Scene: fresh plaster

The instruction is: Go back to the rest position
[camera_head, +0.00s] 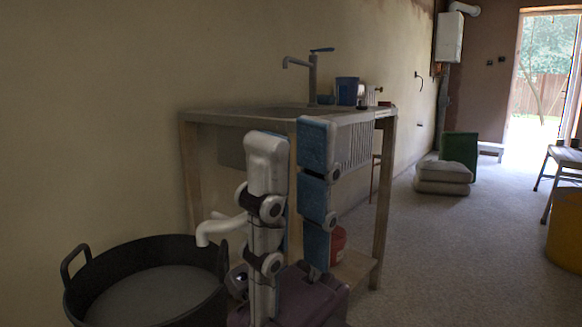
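My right gripper (291,142) stands upright in the middle foreground, in front of the sink bench. Its jointed fingers point up. The left finger shows its pale back and the right one its blue pads. The fingers are straight and apart, with nothing seen between them. The lower part of the gripper goes down to the bottom edge of the picture. My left gripper is not in view.
A sink bench (220,117) with a tap (312,80) and blue cup (347,91) stands behind my gripper. A black tub (77,291) is close at lower left. Floor between is clear.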

